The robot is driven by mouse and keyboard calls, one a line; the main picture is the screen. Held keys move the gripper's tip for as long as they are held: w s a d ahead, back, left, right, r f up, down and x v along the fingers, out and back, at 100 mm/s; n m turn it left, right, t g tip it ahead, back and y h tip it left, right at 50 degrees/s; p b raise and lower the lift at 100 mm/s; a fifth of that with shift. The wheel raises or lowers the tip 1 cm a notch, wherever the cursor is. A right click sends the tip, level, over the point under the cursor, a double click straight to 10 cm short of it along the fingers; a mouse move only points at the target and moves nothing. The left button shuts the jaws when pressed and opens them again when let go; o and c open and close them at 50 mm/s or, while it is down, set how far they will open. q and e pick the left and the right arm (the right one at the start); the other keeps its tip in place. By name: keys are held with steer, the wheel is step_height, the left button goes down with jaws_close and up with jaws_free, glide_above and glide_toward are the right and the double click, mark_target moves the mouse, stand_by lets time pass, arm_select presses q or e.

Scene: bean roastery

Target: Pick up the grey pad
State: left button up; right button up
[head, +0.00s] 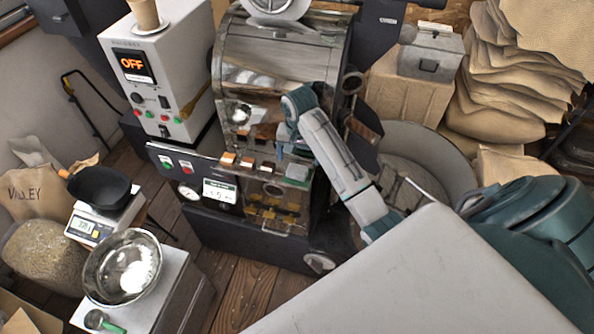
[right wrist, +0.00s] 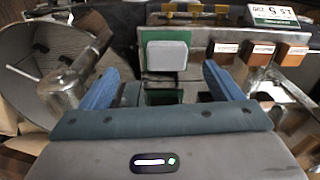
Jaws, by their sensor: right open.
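The grey pad (right wrist: 167,55) is a small pale block with rounded corners, lying on a green square (right wrist: 145,38) in the right wrist view. In the head view the pad (head: 298,171) is at the right end of a row of small blocks at the front of the roasting machine. My right gripper (right wrist: 161,70) is open, with its blue fingers apart on either side of the view. The pad shows between and just beyond the fingertips, with nothing held. In the head view my right gripper (head: 284,143) hangs just above the pad. My left gripper is not in view.
Several brown labelled blocks (head: 247,161) stand left of the pad. The roaster's metal body (head: 270,75) rises close behind. A round cooling tray (head: 425,150) is to the right. A metal bowl (head: 122,267) and a scale with a black pan (head: 100,187) stand at the left.

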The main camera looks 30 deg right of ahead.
mark_target(297, 169)
steer(key=w+b, duration=0.1)
steer(key=b, duration=0.1)
steer(key=w+d+f+m+b, duration=0.1)
steer(key=shift+w+d+b, duration=0.1)
steer(key=shift+w+b, duration=0.25)
step_height(297, 169, down, 2)
steer(key=shift+p, duration=0.35)
step_height(297, 169, down, 4)
steer(key=p, duration=0.3)
steer(key=shift+s+f, duration=0.15)
steer(key=shift+f, duration=0.5)
steer(key=c, duration=1.1)
steer(key=shift+o, duration=0.2)
steer(key=shift+r, duration=0.15)
